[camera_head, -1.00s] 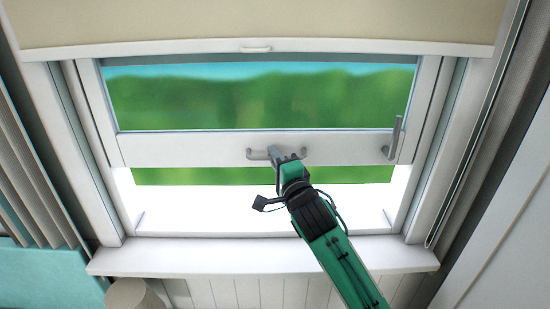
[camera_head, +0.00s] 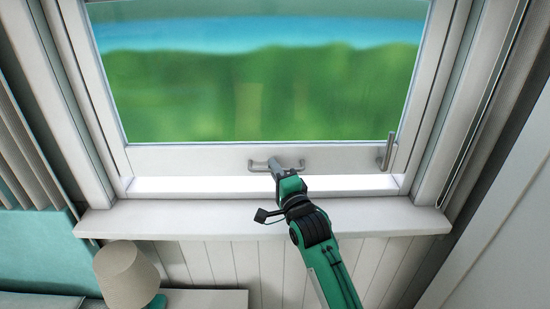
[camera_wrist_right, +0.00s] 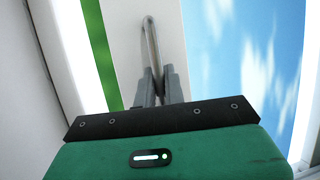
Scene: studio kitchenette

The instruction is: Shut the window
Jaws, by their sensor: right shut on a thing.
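The window (camera_head: 200,158) is a white-framed sash with a grey bar handle (camera_head: 316,167) on its bottom rail. The rail is low, close above the sill, and a bright white strip shows below it. In the wrist view a narrow green strip shows beside the rail (camera_wrist_right: 135,25), so a gap is open under it. My left gripper is out of view.
A grey lever (camera_head: 388,152) stands upright at the rail's right end. The white sill (camera_head: 200,220) is bare. Below it at left are a beige lamp (camera_head: 127,275) and a white surface (camera_head: 210,298). Curtain folds (camera_head: 30,150) hang at the left.

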